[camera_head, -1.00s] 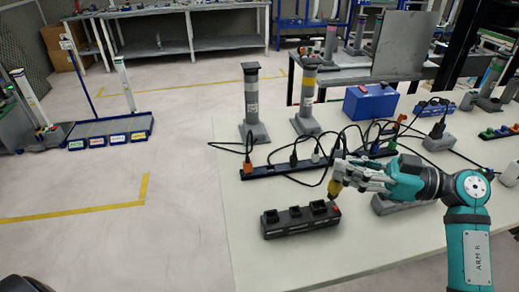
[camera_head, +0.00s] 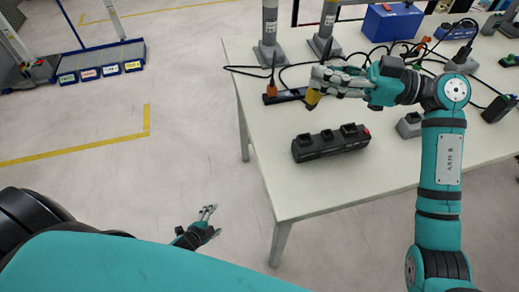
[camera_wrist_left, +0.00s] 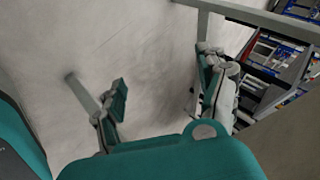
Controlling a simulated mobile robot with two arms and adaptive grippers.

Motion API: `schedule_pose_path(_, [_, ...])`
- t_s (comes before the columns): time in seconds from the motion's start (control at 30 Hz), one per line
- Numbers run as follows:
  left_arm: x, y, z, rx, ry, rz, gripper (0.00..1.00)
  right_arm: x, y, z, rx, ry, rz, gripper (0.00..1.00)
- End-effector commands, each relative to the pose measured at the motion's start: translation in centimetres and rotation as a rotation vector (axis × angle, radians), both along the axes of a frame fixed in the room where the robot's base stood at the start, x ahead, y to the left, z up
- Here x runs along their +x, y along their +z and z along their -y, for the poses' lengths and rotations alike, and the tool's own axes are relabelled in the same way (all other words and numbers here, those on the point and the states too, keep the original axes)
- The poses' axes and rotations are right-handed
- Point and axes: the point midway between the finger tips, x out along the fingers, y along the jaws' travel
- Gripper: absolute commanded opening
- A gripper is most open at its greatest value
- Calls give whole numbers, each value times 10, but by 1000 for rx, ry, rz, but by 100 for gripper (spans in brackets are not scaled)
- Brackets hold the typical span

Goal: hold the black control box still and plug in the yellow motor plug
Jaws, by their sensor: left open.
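The black control box (camera_head: 330,143) sits on the pale table, near its left front part, with raised sockets along its top. My right gripper (camera_head: 318,86) is beyond the box in the head view, shut on the yellow motor plug (camera_head: 313,98). The plug points down and appears apart from the box. My left gripper (camera_head: 211,218) is open and empty, off the table beyond its left edge, over the floor. Its spread fingers also show in the left wrist view (camera_wrist_left: 160,80), with nothing between them.
The table (camera_head: 270,170) has a bare strip at its left and front. A black power strip (camera_head: 291,95) with cables lies behind the box. Grey posts and a blue case (camera_head: 393,22) stand farther back. A grey block (camera_head: 409,125) is right of the box.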

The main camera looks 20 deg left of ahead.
Motion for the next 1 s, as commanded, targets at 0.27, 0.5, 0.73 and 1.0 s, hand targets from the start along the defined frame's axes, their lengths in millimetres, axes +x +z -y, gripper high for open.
schedule_pose_path(0.27, [100, 136, -9, 372, -351, 409, 75, 0, 0, 0, 0, -1, 0, 0])
schedule_pose_path(0.5, [145, 272, 6, 800, -619, 774, 75, 0, 0, 0, 0, -1, 0, 0])
schedule_pose_path(0.73, [135, 382, 65, 1320, -948, 1125, 75, 0, 0, 0, 0, -1, 0, 0])
schedule_pose_path(1.0, [83, 408, 138, 1674, -1258, 1385, 75, 0, 0, 0, 0, -1, 0, 0])
